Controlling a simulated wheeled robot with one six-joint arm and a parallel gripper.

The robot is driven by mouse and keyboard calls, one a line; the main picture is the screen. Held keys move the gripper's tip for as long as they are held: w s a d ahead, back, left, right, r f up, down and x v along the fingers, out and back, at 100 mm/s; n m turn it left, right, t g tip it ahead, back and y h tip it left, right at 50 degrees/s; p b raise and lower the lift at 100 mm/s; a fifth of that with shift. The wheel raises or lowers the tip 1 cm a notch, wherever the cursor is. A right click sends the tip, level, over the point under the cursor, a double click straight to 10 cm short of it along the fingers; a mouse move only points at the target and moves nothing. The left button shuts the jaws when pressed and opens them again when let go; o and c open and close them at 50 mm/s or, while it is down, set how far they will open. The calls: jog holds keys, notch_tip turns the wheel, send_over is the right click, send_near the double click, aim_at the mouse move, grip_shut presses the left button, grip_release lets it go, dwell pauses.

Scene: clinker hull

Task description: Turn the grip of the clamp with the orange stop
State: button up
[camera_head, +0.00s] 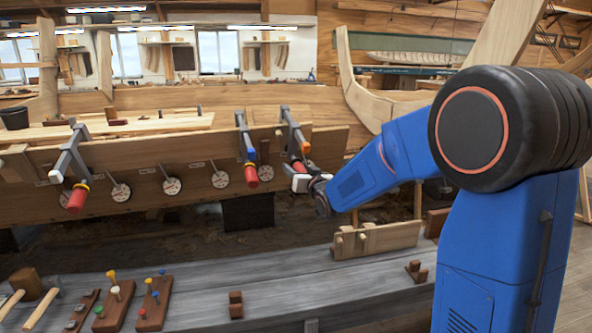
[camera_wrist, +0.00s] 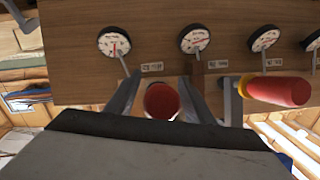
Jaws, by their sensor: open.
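The clamp with the orange stop (camera_head: 305,148) is the rightmost clamp on the plank in the head view. In the wrist view a red grip (camera_wrist: 161,101) is seen nearly end-on between the two fingers of my open gripper (camera_wrist: 160,95). One finger stands on each side of it, and I cannot tell whether either touches it. The stop of this clamp is hidden in the wrist view.
A clamp with a blue stop (camera_head: 251,155) and one with a yellow stop (camera_head: 83,185) hang to the left. Another red grip (camera_wrist: 275,90) lies right of my gripper in the wrist view. Dial gauges (camera_head: 220,179) line the plank (camera_head: 140,205). A grey bench (camera_head: 270,285) stands below.

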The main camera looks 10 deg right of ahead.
jog(key=shift+w, duration=0.2)
jog(key=c, duration=1)
jog(key=shift+c, duration=0.2)
jog(key=shift+a+m+y, duration=0.15)
jog(key=shift+m+y, duration=0.85)
jog(key=m+y, duration=0.2)
jog(key=shift+s+a+r+m, duration=0.1)
jog(key=shift+a+m, duration=0.15)
jog(key=shift+m, duration=0.05)
jog(key=shift+s+a+r+m+y, duration=0.1)
jog(key=shift+r+m+y, duration=0.05)
jog(key=shift+m+y, duration=1)
jog(key=shift+s+r+m+t+y, duration=0.15)
jog(key=shift+m+t+y, duration=0.2)
jog(key=shift+m, duration=0.55)
jog(key=shift+r+m+t+y, duration=0.15)
jog(key=shift+m+y, duration=0.25)
jog(key=shift+m, duration=0.45)
